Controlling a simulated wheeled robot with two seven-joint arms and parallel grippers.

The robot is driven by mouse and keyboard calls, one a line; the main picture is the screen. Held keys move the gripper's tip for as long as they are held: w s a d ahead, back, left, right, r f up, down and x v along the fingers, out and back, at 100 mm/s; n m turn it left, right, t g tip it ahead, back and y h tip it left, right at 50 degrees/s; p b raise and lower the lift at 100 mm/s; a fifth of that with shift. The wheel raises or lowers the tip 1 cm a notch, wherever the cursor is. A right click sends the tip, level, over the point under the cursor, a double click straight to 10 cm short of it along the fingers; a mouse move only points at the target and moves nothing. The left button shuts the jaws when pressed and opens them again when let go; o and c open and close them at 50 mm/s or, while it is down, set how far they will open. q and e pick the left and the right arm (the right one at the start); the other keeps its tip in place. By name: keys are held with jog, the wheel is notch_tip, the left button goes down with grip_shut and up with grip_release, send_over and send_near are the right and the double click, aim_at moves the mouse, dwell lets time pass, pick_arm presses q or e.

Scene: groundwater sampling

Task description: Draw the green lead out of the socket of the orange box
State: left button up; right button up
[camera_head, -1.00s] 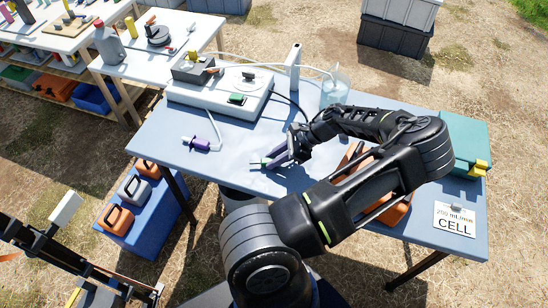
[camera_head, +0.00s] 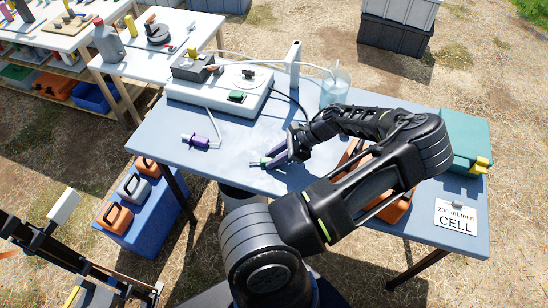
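I cannot trace the lead's cable.
A purple plug-like piece (camera_head: 196,141) lies left of the gripper. A white unit (camera_head: 215,95) with tubing and a clear beaker (camera_head: 335,85) stand at the back. A teal box (camera_head: 464,140) and a CELL card (camera_head: 457,216) are at the right. The table's front left is clear.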

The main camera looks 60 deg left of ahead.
pick_arm(q)
jog(key=o, duration=0.4)
jog(key=shift+s+d+f, duration=0.1)
jog(key=shift+d+f, duration=0.1)
jog(key=shift+f, duration=0.25)
jog(key=shift+c, duration=0.2)
jog(key=v, duration=0.2)
jog(key=b+v, duration=0.1)
jog(key=v, duration=0.2)
jog(key=a+v, duration=0.1)
jog(key=v, duration=0.2)
jog(key=shift+d+r, duration=0.15)
jog(key=shift+r, duration=0.25)
